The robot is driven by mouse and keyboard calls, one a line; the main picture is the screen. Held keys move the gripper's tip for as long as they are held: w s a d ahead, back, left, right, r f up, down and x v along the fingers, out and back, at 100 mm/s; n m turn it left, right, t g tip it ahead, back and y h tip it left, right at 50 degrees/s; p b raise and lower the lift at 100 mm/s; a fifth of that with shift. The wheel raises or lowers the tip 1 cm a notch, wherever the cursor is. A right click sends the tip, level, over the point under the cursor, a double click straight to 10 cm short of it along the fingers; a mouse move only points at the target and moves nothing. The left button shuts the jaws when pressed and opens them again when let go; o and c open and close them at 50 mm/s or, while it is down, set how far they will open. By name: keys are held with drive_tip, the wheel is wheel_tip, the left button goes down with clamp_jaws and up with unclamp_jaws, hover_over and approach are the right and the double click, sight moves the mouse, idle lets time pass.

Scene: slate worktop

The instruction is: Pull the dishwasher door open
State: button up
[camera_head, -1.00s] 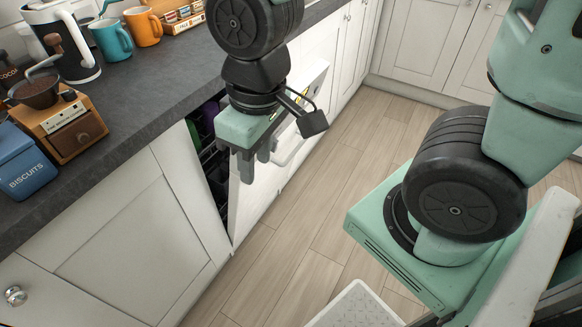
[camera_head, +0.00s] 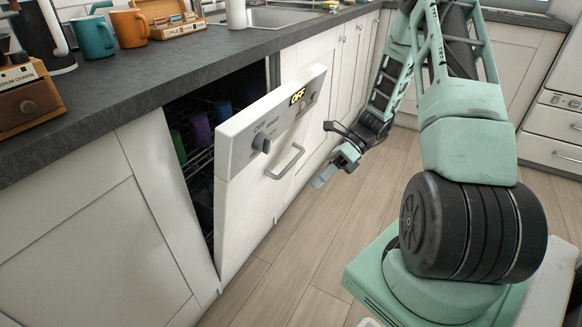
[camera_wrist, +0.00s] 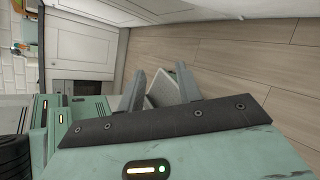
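The dishwasher door (camera_head: 245,205) is white and stands partly open, its top edge tilted out from the cabinet front. It has a control panel with a knob and a lit display reading OFF, and a metal bar handle (camera_head: 285,161). Behind it, the dark interior (camera_head: 190,130) shows racks with purple, green and blue items. My gripper (camera_head: 323,180) is to the right of the handle, apart from the door, over the floor. The door is not recognisable in the wrist view.
The slate worktop (camera_head: 150,75) runs above the dishwasher with a teal mug (camera_head: 93,38), an orange mug (camera_head: 128,28) and a grinder (camera_head: 25,90). White cabinets stand either side. The wood floor (camera_head: 300,250) in front of the door is clear.

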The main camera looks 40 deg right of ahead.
drive_tip(key=d+f+m+t+y, duration=0.2)
drive_tip(key=d+f+m+t, duration=0.1)
drive_tip(key=d+m+t, duration=0.4)
drive_tip(key=m+t+h, duration=0.1)
drive_tip(key=m+t, duration=0.4)
drive_tip(key=m, duration=0.4)
approach(293, 165)
drive_tip(key=b+x, duration=0.2)
drive_tip(key=x, duration=0.8)
drive_tip(key=shift+w+a+f, duration=0.1)
drive_tip(key=shift+w, duration=0.25)
clamp_jaws()
